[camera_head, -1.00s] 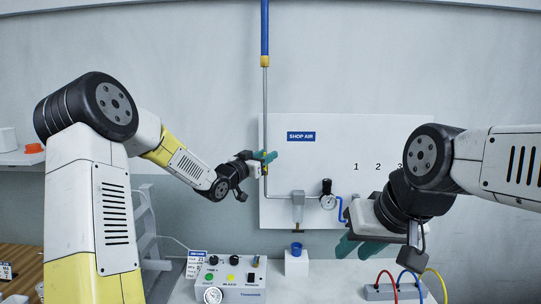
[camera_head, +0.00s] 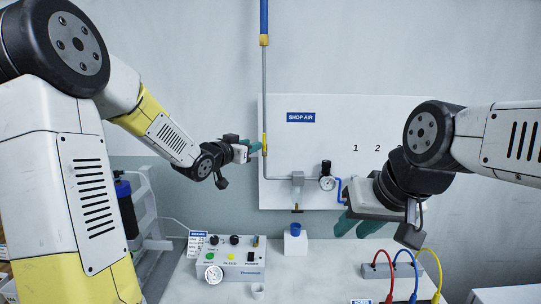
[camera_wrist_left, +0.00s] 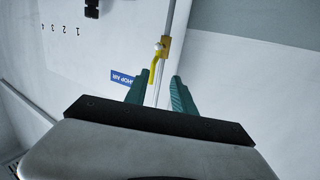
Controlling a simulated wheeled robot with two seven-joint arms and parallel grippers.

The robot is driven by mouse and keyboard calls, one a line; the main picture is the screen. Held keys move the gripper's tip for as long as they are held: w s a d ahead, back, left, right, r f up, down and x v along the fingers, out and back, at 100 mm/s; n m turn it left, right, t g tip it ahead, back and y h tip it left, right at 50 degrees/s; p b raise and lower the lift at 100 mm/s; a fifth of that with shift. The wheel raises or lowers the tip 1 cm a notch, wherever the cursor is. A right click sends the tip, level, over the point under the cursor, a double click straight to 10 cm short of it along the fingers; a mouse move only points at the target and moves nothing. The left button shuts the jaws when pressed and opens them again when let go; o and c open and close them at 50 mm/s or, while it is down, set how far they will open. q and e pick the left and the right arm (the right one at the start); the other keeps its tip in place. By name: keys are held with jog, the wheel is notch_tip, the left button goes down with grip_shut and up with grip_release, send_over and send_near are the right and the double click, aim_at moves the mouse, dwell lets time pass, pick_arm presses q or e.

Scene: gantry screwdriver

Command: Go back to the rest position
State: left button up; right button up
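My left gripper (camera_head: 256,148) is at the wall, beside a yellow valve (camera_head: 265,142) on the vertical air pipe (camera_head: 264,90). In the left wrist view, the two green fingers of this gripper (camera_wrist_left: 158,92) stand apart with nothing held between them. The yellow valve lever (camera_wrist_left: 154,68) shows just beyond the fingertips, and contact is not visible. My right gripper (camera_head: 358,226) hangs above the back right of the bench, below the wall panel. Its green fingers point down and left, look spread, and hold nothing that I can see.
Red, blue and yellow hoses (camera_head: 427,265) rise at right. The wall panel (camera_head: 330,150) carries a regulator gauge (camera_head: 327,183).

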pick_arm(q)
jog(key=s+a+n+g+y, duration=0.2)
jog(key=s+a+y, duration=0.1)
jog(key=s, duration=0.4)
jog(key=s+a+n+g+y, duration=0.1)
jog(key=s+a+g+y, duration=0.2)
jog(key=s, duration=0.5)
jog(key=s+f+n+g, duration=0.1)
jog(key=s+f+g, duration=0.1)
jog(key=s, duration=0.8)
jog(key=s+f+n+g+h, duration=0.1)
jog(key=s+f, duration=0.1)
jog(key=s, duration=0.8)
jog(key=shift+s+f+g, duration=0.15)
jog(key=shift+f+g, duration=0.05)
jog(key=shift+g, duration=0.2)
